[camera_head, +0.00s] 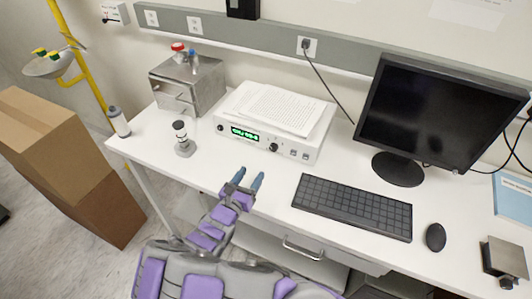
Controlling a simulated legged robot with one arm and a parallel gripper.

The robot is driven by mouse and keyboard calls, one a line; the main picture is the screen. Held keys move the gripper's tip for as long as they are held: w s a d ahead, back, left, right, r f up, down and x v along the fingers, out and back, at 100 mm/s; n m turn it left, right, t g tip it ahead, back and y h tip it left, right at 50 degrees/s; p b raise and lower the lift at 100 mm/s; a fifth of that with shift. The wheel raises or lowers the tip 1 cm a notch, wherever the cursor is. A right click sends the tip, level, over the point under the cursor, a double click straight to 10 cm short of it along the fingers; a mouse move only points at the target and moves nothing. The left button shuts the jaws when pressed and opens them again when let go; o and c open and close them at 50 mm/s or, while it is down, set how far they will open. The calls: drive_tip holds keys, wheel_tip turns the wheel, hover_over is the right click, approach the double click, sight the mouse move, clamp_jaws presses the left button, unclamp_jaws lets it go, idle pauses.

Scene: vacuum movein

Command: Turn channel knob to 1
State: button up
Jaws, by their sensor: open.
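The white instrument box (314,136) stands on the desk with a lit green display (244,134) on its front. A dark round knob (273,147) sits on the front panel right of the display. My gripper (250,182) is open and empty near the desk's front edge, in front of the box and below the display. Its two blue fingertips point toward the box and are apart from it.
Papers (270,106) lie on the box. A keyboard (351,207), monitor (440,110) and mouse (435,237) are to the right. Cardboard boxes (60,140) stand on the floor at left.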

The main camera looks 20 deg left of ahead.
drive_tip(key=b, duration=0.1)
approach(272, 149)
drive_tip(key=w, duration=0.1)
drive_tip(key=w+d, duration=0.2)
drive_tip(key=shift+w, duration=0.4)
drive_tip(key=w, duration=0.1)
drive_tip(key=w+a+b, duration=0.1)
drive_tip(key=w, duration=0.1)
drive_tip(key=w+a, duration=0.1)
drive_tip(key=w, duration=0.1)
drive_tip(key=shift+a+f, duration=0.2)
drive_tip(key=shift+w+d+r, duration=0.1)
drive_tip(key=shift+d+r, duration=0.2)
drive_tip(key=shift+d, duration=0.65)
drive_tip(key=shift+c, duration=0.9)
drive_tip(key=shift+a+f, duration=0.2)
drive_tip(key=shift+a, duration=0.4)
drive_tip(key=c, duration=0.4)
drive_tip(key=shift+c, duration=1)
drive_tip(key=shift+d+r, duration=0.1)
drive_tip(key=shift+d, duration=0.1)
drive_tip(key=shift+c, duration=1.4)
